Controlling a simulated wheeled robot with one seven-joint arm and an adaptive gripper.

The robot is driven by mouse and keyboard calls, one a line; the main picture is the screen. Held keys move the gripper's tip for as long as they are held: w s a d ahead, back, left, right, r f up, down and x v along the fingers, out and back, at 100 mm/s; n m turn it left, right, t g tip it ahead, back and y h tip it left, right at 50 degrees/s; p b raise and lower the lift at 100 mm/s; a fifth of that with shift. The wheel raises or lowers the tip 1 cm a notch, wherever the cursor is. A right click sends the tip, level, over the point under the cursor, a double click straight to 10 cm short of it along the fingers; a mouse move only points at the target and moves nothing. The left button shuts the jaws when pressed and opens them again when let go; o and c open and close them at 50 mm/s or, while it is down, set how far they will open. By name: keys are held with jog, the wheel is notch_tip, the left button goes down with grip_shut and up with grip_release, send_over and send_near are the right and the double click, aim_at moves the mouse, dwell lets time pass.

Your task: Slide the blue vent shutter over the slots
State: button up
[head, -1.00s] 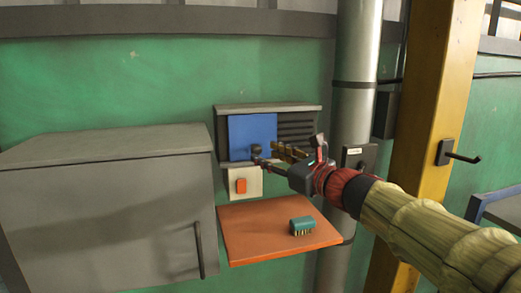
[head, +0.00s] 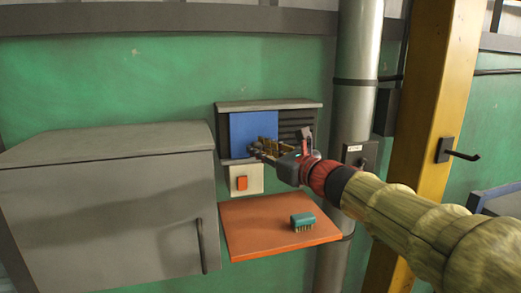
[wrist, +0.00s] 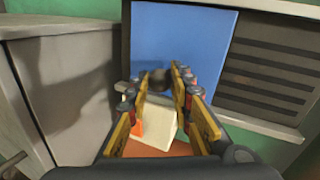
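The blue vent shutter (head: 250,128) covers the left part of the dark vent on the green wall, and the slots (head: 298,118) show bare to its right. In the wrist view the blue shutter (wrist: 185,35) fills the top middle, with the slots (wrist: 268,72) at right. A dark round knob (wrist: 159,77) stands out from the shutter's lower part. My gripper (head: 256,148) is at this knob, its fingers drawn in on both sides of it. In the wrist view my gripper (wrist: 161,75) has its fingertips close against the knob.
A white plate with an orange button (head: 242,183) is just below the shutter. An orange shelf (head: 255,240) below bears a teal brush (head: 302,222). A grey cabinet (head: 100,205) stands at left. A pipe (head: 355,110) and a yellow post (head: 425,120) with a hook stand right.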

grip_shut()
dwell(0.3)
jog(key=w+d, duration=0.3)
jog(key=d, duration=0.9)
jog(key=shift+w+d, duration=0.3)
jog(key=shift+d, duration=0.05)
jog(key=shift+r, duration=0.1)
jog(key=shift+o, duration=0.4)
grip_release()
jog(key=o, duration=0.4)
jog(key=shift+w+d, duration=0.1)
jog(key=shift+d, duration=0.15)
jog(key=shift+o, duration=0.4)
